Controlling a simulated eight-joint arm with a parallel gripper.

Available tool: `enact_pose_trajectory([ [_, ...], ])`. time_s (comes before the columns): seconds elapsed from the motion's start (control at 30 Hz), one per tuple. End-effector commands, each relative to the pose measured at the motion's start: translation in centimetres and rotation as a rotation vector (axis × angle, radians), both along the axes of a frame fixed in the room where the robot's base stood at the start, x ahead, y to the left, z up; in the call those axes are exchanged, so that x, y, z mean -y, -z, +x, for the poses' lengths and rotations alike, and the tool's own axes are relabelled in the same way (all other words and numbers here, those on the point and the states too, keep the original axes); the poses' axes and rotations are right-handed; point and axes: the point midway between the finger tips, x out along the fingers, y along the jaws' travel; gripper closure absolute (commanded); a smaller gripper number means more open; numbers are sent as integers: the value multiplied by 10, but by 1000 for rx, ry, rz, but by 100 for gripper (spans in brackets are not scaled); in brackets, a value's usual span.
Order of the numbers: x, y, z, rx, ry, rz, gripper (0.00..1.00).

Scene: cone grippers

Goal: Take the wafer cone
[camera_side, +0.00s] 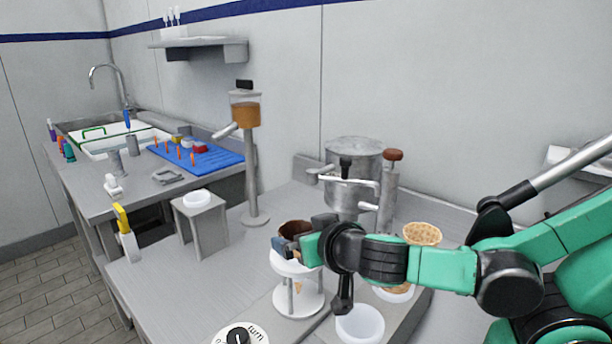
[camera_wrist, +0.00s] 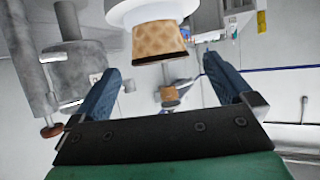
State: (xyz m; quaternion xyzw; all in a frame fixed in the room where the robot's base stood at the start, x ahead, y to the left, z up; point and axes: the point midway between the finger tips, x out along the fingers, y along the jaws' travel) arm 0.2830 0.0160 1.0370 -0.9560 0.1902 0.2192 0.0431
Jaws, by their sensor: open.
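A wafer cone with a dark brown rim (camera_side: 294,228) sits in the ring of a white stand (camera_side: 299,303) on the counter. In the wrist view the wafer cone (camera_wrist: 160,41) shows a tan waffle pattern, with the white ring (camera_wrist: 125,14) around its narrower part. My gripper (camera_side: 301,236) is at the cone, just above the ring, and partly hides it. In the wrist view my gripper (camera_wrist: 162,67) is open, with a blue finger on each side of the cone and visible gaps between. I cannot tell how far the fingertips reach along it.
Another waffle piece (camera_side: 422,233) and a white cup (camera_side: 360,325) are to the right of the stand. A metal pot (camera_side: 352,165) stands behind. A dispenser on a post (camera_side: 246,112) stands farther left. A dial (camera_side: 238,338) is at the front.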

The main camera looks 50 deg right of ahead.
Motion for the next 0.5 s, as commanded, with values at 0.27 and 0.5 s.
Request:
enact_pose_trajectory([
  [0.27, 9, 10, 20, 0, 3, 1, 0],
  [0.5, 14, 17, 33, 1, 2, 1, 0],
])
